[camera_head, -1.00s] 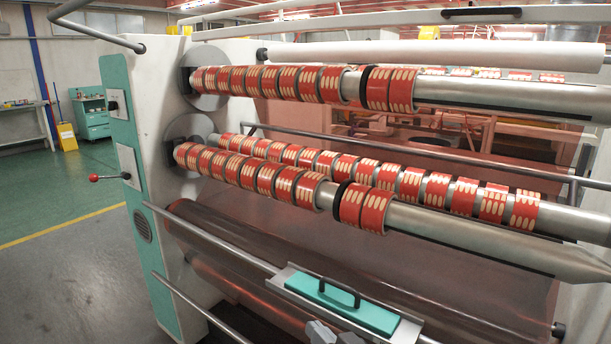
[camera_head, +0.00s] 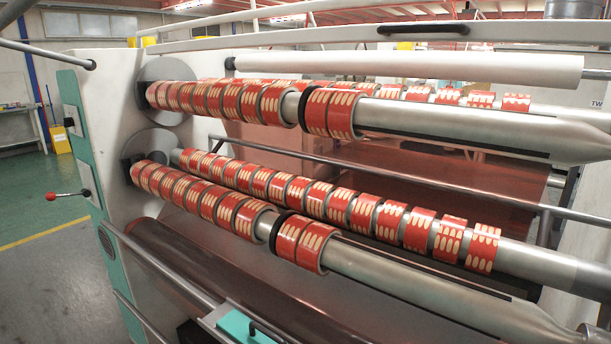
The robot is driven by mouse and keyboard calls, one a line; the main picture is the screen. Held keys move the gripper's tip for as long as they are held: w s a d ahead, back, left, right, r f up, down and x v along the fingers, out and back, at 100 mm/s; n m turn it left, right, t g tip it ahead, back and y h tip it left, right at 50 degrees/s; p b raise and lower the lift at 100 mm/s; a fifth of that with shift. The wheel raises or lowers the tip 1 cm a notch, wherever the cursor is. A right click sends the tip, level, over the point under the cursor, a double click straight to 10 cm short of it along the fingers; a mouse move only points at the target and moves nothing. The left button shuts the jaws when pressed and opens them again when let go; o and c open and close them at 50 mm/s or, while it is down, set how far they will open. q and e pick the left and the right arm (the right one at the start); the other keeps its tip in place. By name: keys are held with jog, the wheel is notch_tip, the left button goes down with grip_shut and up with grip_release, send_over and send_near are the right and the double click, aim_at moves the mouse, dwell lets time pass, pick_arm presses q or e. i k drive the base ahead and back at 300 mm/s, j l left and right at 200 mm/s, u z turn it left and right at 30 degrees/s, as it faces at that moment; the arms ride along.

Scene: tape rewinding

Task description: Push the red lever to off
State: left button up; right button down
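The red lever (camera_head: 51,196) is a small red ball on a thin metal rod. It sticks out to the left from the teal and white side panel (camera_head: 85,150) of the machine, at the left of the view. The rod points left and lies nearly level. I cannot read any on or off marking beside it. Neither of my grippers shows in the head view.
The rewinding machine fills most of the view, with red tape rolls (camera_head: 210,205) on metal shafts (camera_head: 400,285). A teal guard with a handle (camera_head: 243,327) is cut off at the bottom. Grey floor (camera_head: 50,270) left of the machine is free.

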aim_at(51, 196)
jog(key=u, duration=1.3)
jog(key=i+j+z, duration=0.2)
jog(key=z, duration=0.25)
jog(key=i+j+z, duration=0.25)
jog(key=z, duration=0.2)
jog(key=i+j+z, duration=0.1)
jog(key=j, duration=0.2)
jog(key=i+j+z, duration=0.1)
jog(key=i+j, duration=0.15)
jog(key=i+j+z, duration=0.1)
jog(key=j, duration=0.25)
jog(key=i+j, duration=0.15)
jog(key=j, duration=0.2)
jog(key=i+j, duration=0.2)
jog(key=j, duration=0.2)
jog(key=i+j, duration=0.15)
jog(key=j, duration=0.2)
jog(key=i+j, duration=0.2)
jog(key=j, duration=0.2)
jog(key=i+j+z, duration=0.1)
jog(key=j, duration=0.25)
jog(key=i+j, duration=0.2)
jog(key=j, duration=0.2)
